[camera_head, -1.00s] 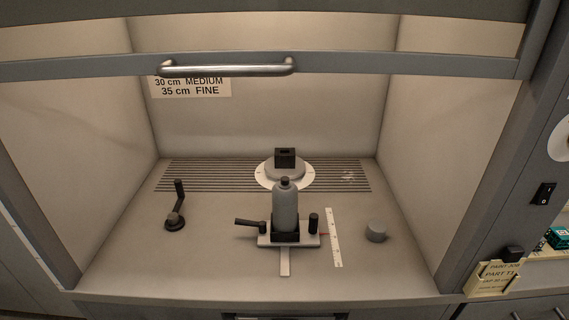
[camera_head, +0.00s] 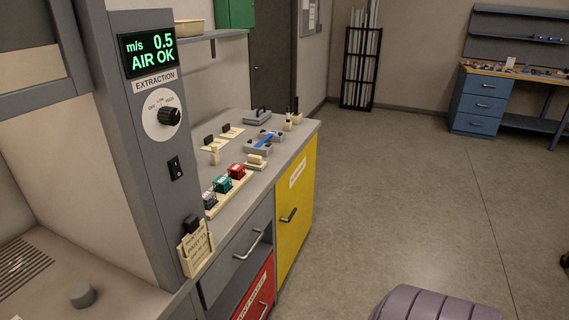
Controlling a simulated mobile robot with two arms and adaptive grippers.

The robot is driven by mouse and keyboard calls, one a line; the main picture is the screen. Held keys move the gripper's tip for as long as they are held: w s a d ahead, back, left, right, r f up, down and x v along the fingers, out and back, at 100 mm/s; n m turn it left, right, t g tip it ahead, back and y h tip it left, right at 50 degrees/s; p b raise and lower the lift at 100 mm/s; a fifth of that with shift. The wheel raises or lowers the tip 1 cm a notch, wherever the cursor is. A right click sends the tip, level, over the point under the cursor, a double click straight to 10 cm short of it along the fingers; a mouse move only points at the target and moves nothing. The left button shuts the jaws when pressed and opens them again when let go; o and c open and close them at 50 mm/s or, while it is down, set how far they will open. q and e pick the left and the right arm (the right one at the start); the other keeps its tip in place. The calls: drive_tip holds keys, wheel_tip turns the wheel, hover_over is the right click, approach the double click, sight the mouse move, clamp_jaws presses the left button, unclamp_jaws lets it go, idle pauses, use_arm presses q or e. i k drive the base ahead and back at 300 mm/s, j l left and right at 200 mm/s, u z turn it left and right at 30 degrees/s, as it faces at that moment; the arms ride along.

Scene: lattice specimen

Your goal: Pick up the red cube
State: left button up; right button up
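A small red cube (camera_head: 237,171) with a dark top sits in a pale rack (camera_head: 243,181) on the grey counter, right of the extraction cabinet. A teal cube (camera_head: 222,184) and a dark grey cube (camera_head: 209,199) sit in the same rack, nearer to me. The red one is the farthest of the three. Neither of my grippers shows in the head view, so their state is hidden.
The cabinet post (camera_head: 150,135) with its display and knob stands left of the cubes. A pale card holder (camera_head: 195,248) is at its foot. A blue-topped item (camera_head: 266,139) and small blocks lie farther along the counter (camera_head: 302,131). Open floor (camera_head: 420,200) lies right.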

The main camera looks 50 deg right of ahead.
sight(236, 172)
drive_tip(key=z, duration=1.35)
drive_tip(key=i+l, duration=0.25)
drive_tip(key=i+l+u, duration=0.95)
drive_tip(key=k+l, duration=0.05)
drive_tip(key=l, duration=0.05)
